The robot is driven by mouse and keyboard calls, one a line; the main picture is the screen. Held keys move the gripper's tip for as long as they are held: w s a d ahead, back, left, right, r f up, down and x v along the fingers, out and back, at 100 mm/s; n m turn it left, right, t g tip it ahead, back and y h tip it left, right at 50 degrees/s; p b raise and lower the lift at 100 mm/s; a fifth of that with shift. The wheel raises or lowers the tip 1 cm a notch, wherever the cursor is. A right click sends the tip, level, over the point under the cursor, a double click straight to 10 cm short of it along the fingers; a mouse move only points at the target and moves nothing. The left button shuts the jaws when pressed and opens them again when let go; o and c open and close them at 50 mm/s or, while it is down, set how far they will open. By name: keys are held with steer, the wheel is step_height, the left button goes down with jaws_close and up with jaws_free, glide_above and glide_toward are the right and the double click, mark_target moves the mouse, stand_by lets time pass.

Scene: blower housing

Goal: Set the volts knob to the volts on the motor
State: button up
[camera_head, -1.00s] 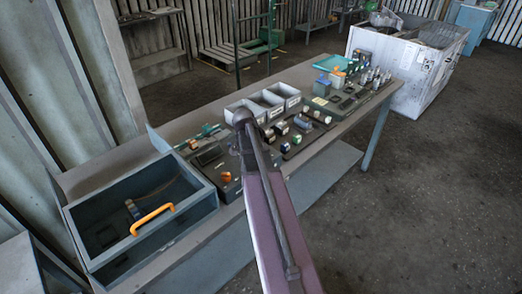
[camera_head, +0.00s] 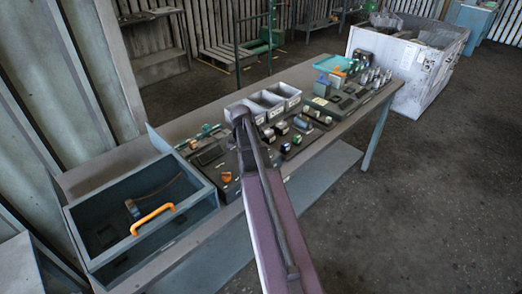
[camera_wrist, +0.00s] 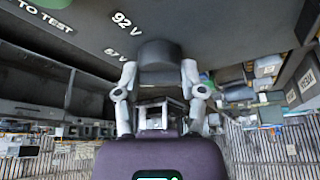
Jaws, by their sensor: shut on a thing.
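In the wrist view, a dark round knob (camera_wrist: 160,53) stands out from a dark panel (camera_wrist: 190,22). My gripper (camera_wrist: 159,72) has one finger on each side of the knob and is shut on it. White markings "92 V" and "67 V" are on the panel just left of the knob. No pointer on the knob can be made out, so its setting cannot be told. In the head view, my arm hides the gripper and the knob. I cannot make out which item is the motor or any volts written on it.
A blue-grey box (camera_head: 205,207) with an orange handle (camera_head: 153,219) stands at the bench's left end. Grey bins (camera_head: 285,92) and several small parts lie along the bench (camera_head: 195,120). A white crate (camera_head: 410,63) stands beyond it. The floor at right is clear.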

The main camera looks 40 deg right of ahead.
steer(key=o, duration=1.1)
steer(key=shift+n, duration=0.5)
